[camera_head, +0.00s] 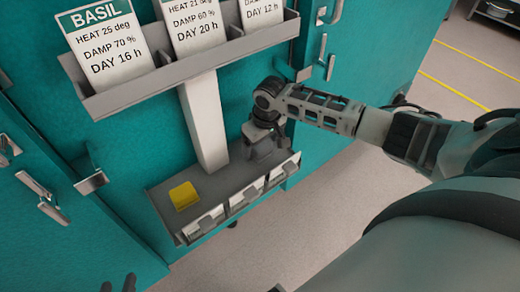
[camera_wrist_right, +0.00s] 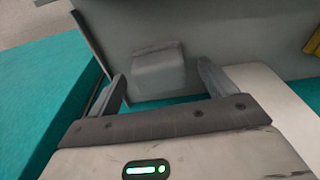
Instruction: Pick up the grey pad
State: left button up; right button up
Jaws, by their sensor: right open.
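The grey pad (camera_wrist_right: 158,70) is a small grey block on the grey lower shelf (camera_head: 160,197). In the right wrist view it lies just beyond and between the two fingertips of my right gripper (camera_wrist_right: 163,80). These fingers are apart and there is a gap on each side of the pad. In the head view my right gripper (camera_head: 262,146) points down over the shelf's right part and hides the pad. My left gripper (camera_head: 118,284) shows only as dark fingertips at the bottom left edge, apart and empty.
A yellow pad (camera_head: 184,195) lies on the shelf's left part. Several card holders (camera_head: 246,196) line its front. A pale post (camera_head: 204,120) rises to an upper rack (camera_head: 185,68) with cards, including a BASIL card (camera_head: 105,42). Teal chamber doors (camera_head: 60,235) with handles stand around.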

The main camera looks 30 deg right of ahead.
jog(key=shift+w+f, duration=0.2)
jog(key=shift+f, duration=0.75)
jog(key=shift+c, duration=0.3)
jog(key=c, duration=1)
jog(key=shift+r, duration=0.1)
